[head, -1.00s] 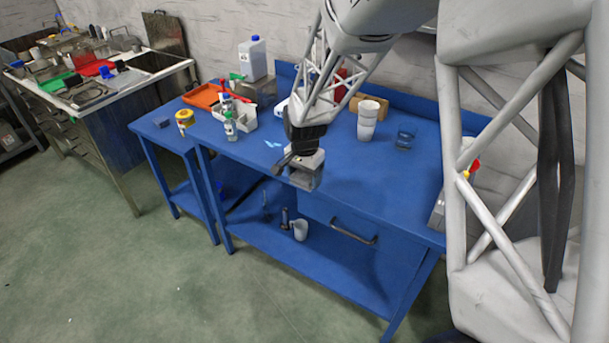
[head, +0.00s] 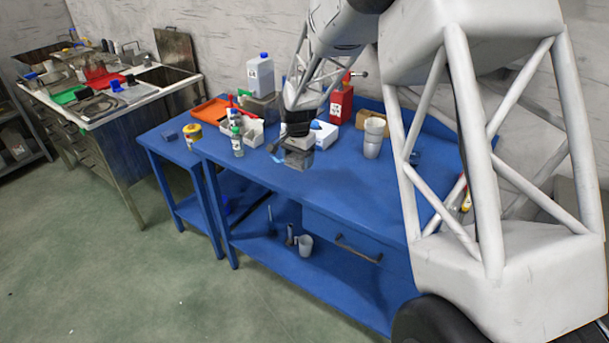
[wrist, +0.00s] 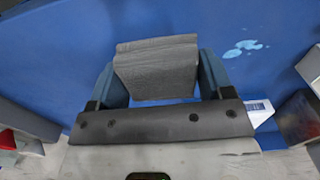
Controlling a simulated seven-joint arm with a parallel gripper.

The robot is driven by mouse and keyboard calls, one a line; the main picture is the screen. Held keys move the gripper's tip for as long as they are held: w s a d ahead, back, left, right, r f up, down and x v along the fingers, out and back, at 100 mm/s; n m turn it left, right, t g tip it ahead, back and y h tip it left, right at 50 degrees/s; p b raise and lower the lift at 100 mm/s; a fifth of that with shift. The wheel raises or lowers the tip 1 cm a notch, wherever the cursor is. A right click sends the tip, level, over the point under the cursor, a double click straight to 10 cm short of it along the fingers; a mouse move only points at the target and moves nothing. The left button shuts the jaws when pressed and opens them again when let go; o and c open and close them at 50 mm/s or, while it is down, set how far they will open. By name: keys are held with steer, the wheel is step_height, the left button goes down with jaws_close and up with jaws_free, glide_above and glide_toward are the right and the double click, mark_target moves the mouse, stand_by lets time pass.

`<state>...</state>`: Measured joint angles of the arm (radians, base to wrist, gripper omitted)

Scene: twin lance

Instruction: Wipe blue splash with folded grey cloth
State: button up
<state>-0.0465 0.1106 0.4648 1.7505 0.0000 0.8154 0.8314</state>
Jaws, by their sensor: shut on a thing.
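The folded grey cloth (wrist: 157,68) is a thick grey block, pinched between the two blue-grey fingers of my gripper (wrist: 160,82). In the head view the cloth (head: 299,160) hangs below my gripper (head: 297,147) over the blue tabletop. I cannot tell whether it touches the top. The blue splash (wrist: 241,49) shows in the wrist view as pale blue patches on the table, to the right of the cloth and apart from it in the picture. In the head view my gripper and cloth cover most of the splash area.
A red can (head: 341,103) and stacked white cups (head: 373,138) stand to the right. The table's front strip (head: 330,190) is clear.

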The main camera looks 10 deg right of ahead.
steer(key=w+r, duration=0.1)
steer(key=w, duration=0.8)
steer(key=shift+w+a, duration=0.15)
steer(key=shift+a, duration=0.2)
